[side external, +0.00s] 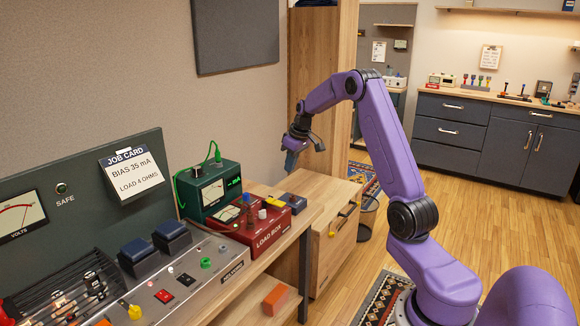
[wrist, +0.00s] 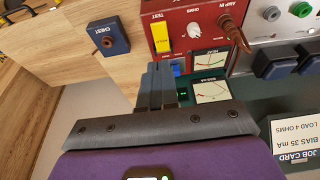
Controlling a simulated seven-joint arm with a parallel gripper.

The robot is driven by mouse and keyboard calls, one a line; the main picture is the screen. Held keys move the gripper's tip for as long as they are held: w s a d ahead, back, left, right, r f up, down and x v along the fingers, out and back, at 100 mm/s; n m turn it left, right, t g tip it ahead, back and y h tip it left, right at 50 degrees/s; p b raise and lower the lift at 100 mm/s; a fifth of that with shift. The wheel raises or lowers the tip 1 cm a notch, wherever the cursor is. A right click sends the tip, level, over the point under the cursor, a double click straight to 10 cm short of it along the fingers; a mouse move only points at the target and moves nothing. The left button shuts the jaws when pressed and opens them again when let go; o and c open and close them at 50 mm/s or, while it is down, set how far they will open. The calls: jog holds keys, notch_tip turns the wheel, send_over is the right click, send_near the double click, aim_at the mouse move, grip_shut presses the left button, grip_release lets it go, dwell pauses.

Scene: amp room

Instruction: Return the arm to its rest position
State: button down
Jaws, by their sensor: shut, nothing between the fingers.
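My purple arm reaches up from the lower right and bends over at the top in the side external view. My gripper (side external: 290,163) hangs from its end, pointing down, in the air above the bench end near the green meter box (side external: 230,171). In the wrist view the dark fingers of my gripper (wrist: 159,70) are pressed together with nothing between them. They overlap part of the red load box (wrist: 190,22) and the meters in that picture, and hide what lies directly behind them.
A control panel (side external: 188,278) and upright job card (side external: 133,173) are left. A wooden cabinet (side external: 325,205) stands behind the bench end. Open floor (side external: 470,185) lies right.

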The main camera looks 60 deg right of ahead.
jog(key=s+a+r+n+g, duration=0.1)
jog(key=s+a+n, duration=0.15)
jog(key=a, duration=0.75)
jog(key=s+a+r+n+y, duration=0.15)
jog(key=s+a, duration=0.25)
jog(key=a, duration=0.6)
jog(key=s+a+r+n+g, duration=0.15)
jog(key=s+a, duration=0.25)
jog(key=a, duration=0.6)
jog(key=s+a+n, duration=0.3)
jog(key=s+a, duration=0.4)
jog(key=s, duration=0.5)
jog(key=s+f+n+h, duration=0.1)
jog(key=s+n, duration=0.3)
jog(key=s, duration=1)
jog(key=shift+s+d+f, duration=0.15)
jog(key=shift+d+f, duration=0.1)
jog(key=shift+d, duration=0.2)
jog(key=shift+g, duration=0.25)
